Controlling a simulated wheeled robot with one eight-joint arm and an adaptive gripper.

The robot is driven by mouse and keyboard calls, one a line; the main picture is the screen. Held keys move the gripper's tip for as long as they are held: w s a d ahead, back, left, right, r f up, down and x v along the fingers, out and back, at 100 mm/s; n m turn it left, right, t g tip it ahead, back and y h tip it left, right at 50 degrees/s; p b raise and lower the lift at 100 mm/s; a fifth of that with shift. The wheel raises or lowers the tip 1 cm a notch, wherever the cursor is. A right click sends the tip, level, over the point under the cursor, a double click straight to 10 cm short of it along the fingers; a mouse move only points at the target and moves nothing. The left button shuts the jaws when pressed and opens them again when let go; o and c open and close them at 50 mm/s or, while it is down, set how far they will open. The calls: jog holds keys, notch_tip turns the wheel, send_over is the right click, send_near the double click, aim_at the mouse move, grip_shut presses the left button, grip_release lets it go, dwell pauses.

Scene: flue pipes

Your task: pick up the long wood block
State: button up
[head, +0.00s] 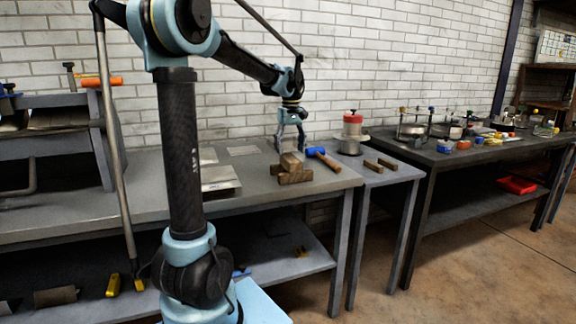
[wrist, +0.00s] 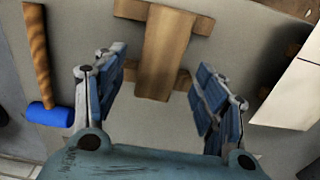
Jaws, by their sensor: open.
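The long wood block (wrist: 166,50) lies lengthwise up the wrist view, across other wood pieces; their ends stick out on both sides of it. In the head view the long wood block (head: 291,161) shows small on top of a low stack of wood blocks (head: 295,177) on the grey workbench. My gripper (wrist: 160,68) is open, with one finger on each side of the long block and visible gaps between them. In the head view my gripper (head: 291,139) hangs pointing down above the stack.
A blue-headed mallet (head: 318,154) lies just right of the stack, and left of it in the wrist view (wrist: 47,113). A pale metal plate (head: 218,178) lies left of the stack. A red-topped canister (head: 352,130) and two short wood pieces (head: 380,164) are on the adjoining table.

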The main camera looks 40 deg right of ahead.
aim_at(290, 157)
jog(key=shift+s+f, duration=0.15)
jog(key=shift+f, duration=2.6)
jog(key=shift+a, duration=0.1)
jog(key=c, duration=1.5)
